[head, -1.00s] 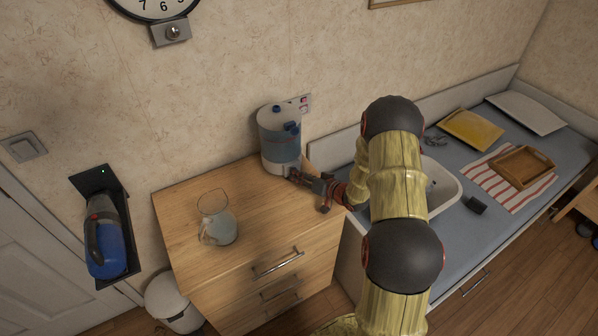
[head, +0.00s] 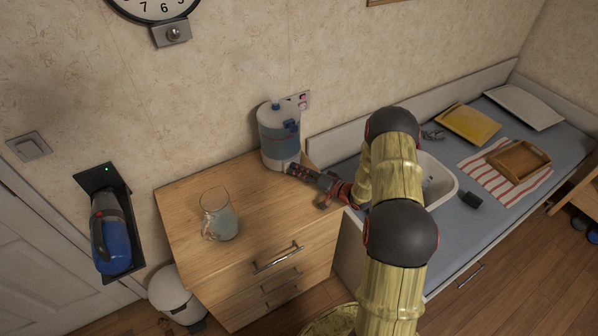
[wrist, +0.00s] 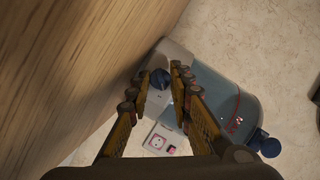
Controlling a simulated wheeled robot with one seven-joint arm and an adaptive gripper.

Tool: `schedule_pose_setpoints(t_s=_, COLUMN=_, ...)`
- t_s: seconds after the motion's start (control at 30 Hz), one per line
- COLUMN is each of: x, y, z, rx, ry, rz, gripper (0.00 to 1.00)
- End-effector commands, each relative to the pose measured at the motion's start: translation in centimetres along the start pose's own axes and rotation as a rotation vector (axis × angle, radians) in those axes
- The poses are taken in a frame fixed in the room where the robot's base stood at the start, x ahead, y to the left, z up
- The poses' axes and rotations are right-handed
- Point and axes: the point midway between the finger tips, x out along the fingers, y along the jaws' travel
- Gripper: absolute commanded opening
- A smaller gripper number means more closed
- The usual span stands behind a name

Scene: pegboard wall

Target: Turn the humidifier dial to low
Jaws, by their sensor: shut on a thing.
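The humidifier (head: 277,143), with a white base and a translucent blue-grey tank, stands at the back right of the wooden drawer cabinet. In the wrist view the humidifier (wrist: 222,98) lies on its side across the picture. Its dark blue dial (wrist: 160,78) shows on the pale base, between my fingertips. My gripper (wrist: 159,75) is shut on the dial. In the head view my gripper (head: 293,170) reaches in from the right against the lower front of the base and hides the dial. I cannot read the dial's setting.
A glass jug (head: 219,216) stands on the cabinet top (head: 180,200) at the front left. A wall socket (head: 302,100) is behind the humidifier.

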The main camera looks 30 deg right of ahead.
Motion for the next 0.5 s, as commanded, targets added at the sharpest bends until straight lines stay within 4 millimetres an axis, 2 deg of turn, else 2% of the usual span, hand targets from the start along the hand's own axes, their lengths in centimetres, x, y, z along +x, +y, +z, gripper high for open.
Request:
schedule_pose_setpoints(t_s=0.27, x=-0.01, y=0.02, z=-0.12, rx=0.000, ry=0.002, rz=0.000, gripper=0.00)
schedule_pose_setpoints(t_s=0.3, x=-0.01, y=0.02, z=-0.12, rx=0.000, ry=0.002, rz=0.000, gripper=0.22)
schedule_pose_setpoints(t_s=0.5, x=-0.01, y=0.01, z=-0.08, rx=0.000, ry=0.001, rz=0.000, gripper=0.33)
